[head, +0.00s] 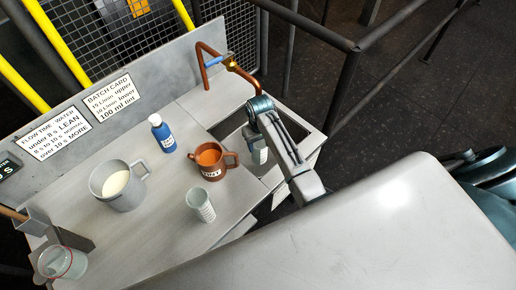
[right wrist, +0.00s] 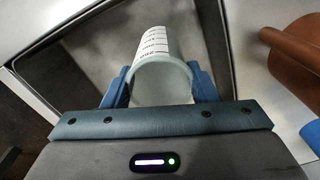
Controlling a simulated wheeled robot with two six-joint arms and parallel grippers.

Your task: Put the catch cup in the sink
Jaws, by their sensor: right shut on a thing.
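A pale graduated cup, taken as the catch cup (right wrist: 158,45), is between the blue fingers of my right gripper (right wrist: 160,88), which is shut on it. In the head view, the catch cup (head: 258,153) hangs below my right gripper (head: 256,137), over the sink opening. The sink (head: 233,127) is a rectangular basin in the counter under the copper tap. In the right wrist view, the grey sink walls (right wrist: 90,42) surround the cup. I cannot tell whether the cup touches the sink floor. My left gripper is not in view.
A similar graduated cup (head: 201,206) stands on the counter beside a copper mug (head: 212,171) of orange liquid. A blue bottle (head: 162,136), a grey jug (head: 110,190) of white liquid and a glass beaker (head: 62,263) stand further left. The copper tap (head: 208,72) arches behind the sink.

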